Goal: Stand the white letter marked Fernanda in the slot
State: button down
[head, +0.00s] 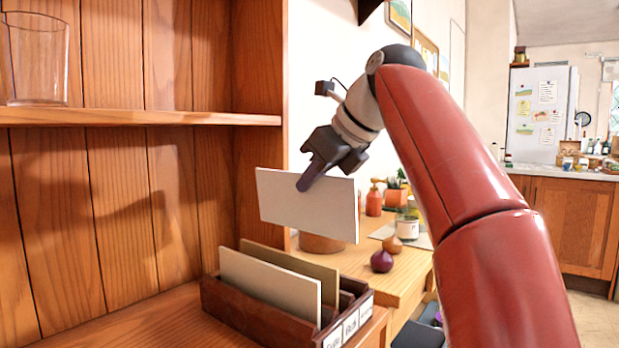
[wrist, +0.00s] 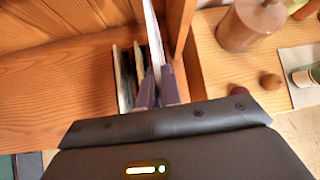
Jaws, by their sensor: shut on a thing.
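My gripper (head: 309,181) is shut on the top edge of a white letter (head: 320,212) and holds it upright above the letter rack. No name shows on the side I see. The letter appears edge-on between my fingers in the wrist view (wrist: 151,28). The dark wooden rack (head: 237,309) stands on the lower shelf, with small white labels (head: 351,326) on its end; I cannot read them surely. A pale letter (head: 268,284) and a tan one (head: 290,262) stand in its slots. The letter's lower edge is apart from the rack.
The wooden cabinet's side panel (head: 262,90) rises behind the letter. A glass (head: 36,62) stands on the upper shelf (head: 140,118). On the counter at right are a purple onion (head: 381,261), a brown onion (head: 392,244), a red bottle (head: 374,202) and a jar (head: 407,227).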

aim_at(338, 222)
jog(key=shift+r, duration=0.1)
notch_tip(338, 222, down, 12)
jog(key=b, duration=0.9)
dwell(0.3)
jog(key=c, duration=1.5)
grip_release()
jog(key=p+v, duration=0.2)
jog(key=v, duration=0.5)
jog(key=shift+s+d+r, duration=0.2)
jog(key=shift+r, duration=0.05)
